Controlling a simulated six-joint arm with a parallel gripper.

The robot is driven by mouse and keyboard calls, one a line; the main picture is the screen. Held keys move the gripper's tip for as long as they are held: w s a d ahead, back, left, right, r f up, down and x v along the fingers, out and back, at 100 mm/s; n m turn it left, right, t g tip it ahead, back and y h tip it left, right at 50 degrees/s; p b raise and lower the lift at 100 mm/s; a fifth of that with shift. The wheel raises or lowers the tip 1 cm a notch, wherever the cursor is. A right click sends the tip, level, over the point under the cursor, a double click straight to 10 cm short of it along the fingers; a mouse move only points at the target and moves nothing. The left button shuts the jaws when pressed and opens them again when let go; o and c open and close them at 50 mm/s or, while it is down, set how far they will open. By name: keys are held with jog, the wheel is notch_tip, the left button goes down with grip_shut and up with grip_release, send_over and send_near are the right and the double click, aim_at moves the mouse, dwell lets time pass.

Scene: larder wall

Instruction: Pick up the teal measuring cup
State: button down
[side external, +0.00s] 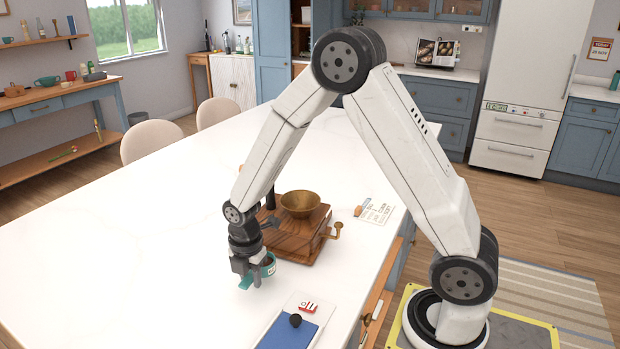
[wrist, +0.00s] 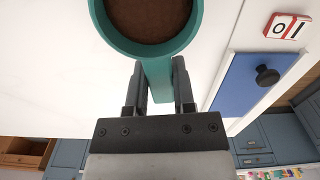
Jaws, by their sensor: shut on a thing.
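The teal measuring cup (side external: 267,265) is at my gripper, near the wooden grinder on the white table. In the wrist view the cup (wrist: 98,30) shows its round teal rim at the top, with a dark brown filling inside. Its teal handle (wrist: 158,82) runs between the two fingers. My gripper (wrist: 162,75) is shut on this handle. In the side view my gripper (side external: 248,270) points down just above the tabletop. I cannot tell whether the cup's base touches the table.
A wooden grinder with a brass bowl (side external: 300,203) stands close behind the gripper. A blue pad (side external: 290,334) with a black knob lies on a white tray near the front edge, beside a small red-and-white counter (side external: 308,307). A printed card (side external: 376,211) lies to the right. The table's left is clear.

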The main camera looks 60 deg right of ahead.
jog(key=s+r, duration=1)
jog(key=s, duration=0.4)
dwell(0.8)
notch_tip(320, 180, up, 6)
dwell(0.7)
